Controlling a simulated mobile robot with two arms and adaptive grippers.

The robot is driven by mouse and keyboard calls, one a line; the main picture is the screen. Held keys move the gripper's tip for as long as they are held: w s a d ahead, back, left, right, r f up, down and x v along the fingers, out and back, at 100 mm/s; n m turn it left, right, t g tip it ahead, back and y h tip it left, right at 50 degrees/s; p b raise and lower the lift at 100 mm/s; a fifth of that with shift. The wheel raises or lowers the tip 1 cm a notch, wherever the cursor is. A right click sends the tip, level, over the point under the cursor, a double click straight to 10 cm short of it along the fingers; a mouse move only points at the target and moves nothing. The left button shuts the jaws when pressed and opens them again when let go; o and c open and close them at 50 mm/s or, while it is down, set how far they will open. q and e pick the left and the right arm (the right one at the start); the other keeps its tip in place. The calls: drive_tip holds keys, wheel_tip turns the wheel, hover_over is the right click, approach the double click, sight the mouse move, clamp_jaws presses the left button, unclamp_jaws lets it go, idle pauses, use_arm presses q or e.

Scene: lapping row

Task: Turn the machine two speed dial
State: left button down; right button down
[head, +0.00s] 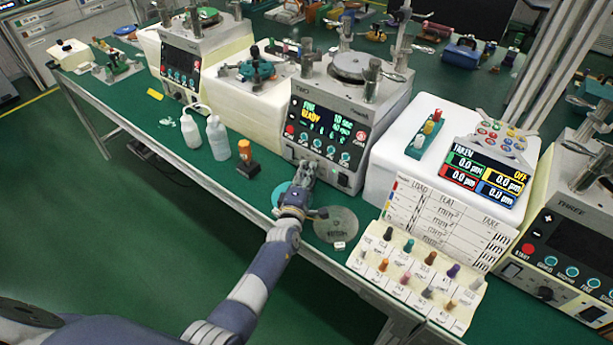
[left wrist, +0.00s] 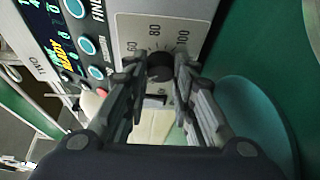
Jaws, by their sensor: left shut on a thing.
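Machine two (head: 352,100) stands in the middle of the bench, with a lit display (head: 322,121) and a row of teal buttons. Its speed dial is a black knob (left wrist: 160,67) in the left wrist view, on a pale plate (left wrist: 192,24) marked 60, 80 and 100. My left gripper (left wrist: 160,72) is shut on the knob, one finger on each side. In the head view the left gripper (head: 307,172) reaches the lower front of machine two and hides the dial. The knob's pointer mark cannot be made out. My right gripper is not in view.
A teal disc (head: 279,194) and a grey disc (head: 336,225) lie on the green bench around my left wrist. White bottles (head: 217,138) and an orange-topped block (head: 246,158) stand to the left. A rack of coloured pegs (head: 418,275) and machine three (head: 575,225) are to the right.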

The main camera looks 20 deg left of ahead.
use_arm(q)
drive_tip(key=shift+d+f, duration=0.1)
drive_tip(key=shift+f, duration=0.05)
idle(0.3)
drive_tip(key=c, duration=1.3)
unclamp_jaws()
drive_tip(key=shift+c, duration=0.2)
drive_tip(key=s, duration=1.2)
drive_tip(key=shift+d+r, duration=0.3)
drive_tip(key=shift+r, duration=0.1)
